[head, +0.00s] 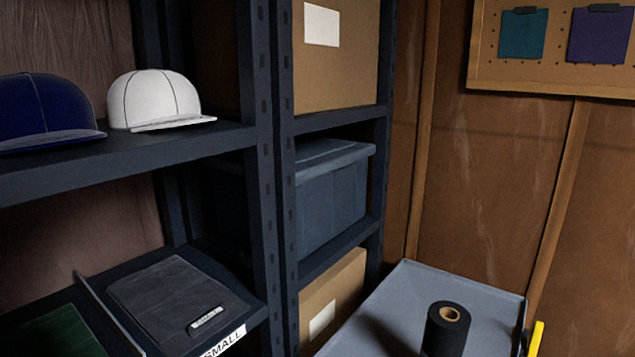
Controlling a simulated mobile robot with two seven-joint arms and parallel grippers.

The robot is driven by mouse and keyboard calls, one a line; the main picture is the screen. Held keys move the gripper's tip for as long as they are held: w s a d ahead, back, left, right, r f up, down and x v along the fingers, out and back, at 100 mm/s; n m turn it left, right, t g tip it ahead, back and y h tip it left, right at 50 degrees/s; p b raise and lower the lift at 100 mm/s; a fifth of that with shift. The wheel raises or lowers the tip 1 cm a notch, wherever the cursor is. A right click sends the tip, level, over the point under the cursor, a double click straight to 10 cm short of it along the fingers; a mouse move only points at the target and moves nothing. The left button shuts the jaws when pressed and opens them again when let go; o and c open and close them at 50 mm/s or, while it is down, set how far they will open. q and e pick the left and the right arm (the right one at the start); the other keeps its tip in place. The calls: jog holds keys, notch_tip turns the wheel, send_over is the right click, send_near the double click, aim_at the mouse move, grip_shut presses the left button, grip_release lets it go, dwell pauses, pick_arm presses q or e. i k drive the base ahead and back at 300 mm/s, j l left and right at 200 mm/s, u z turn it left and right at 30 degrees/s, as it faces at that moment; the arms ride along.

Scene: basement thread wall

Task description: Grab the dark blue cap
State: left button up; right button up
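The dark blue cap (45,110) sits on the upper shelf (120,157) at the left edge of the head view, its brim facing right and toward me. Its left side is cut off by the picture edge. A white cap (155,100) sits just right of it on the same shelf. Neither of my grippers shows in the head view.
A dark shelf post (265,180) stands right of the caps. A lower shelf holds a dark folded item (178,300) near a "SMALL" label. Right of the post are boxes and a grey bin (330,200). A grey tray surface (400,300) bears a black roll (446,330).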

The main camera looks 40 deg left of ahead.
aim_at(40, 110)
jog(key=u, duration=2.55)
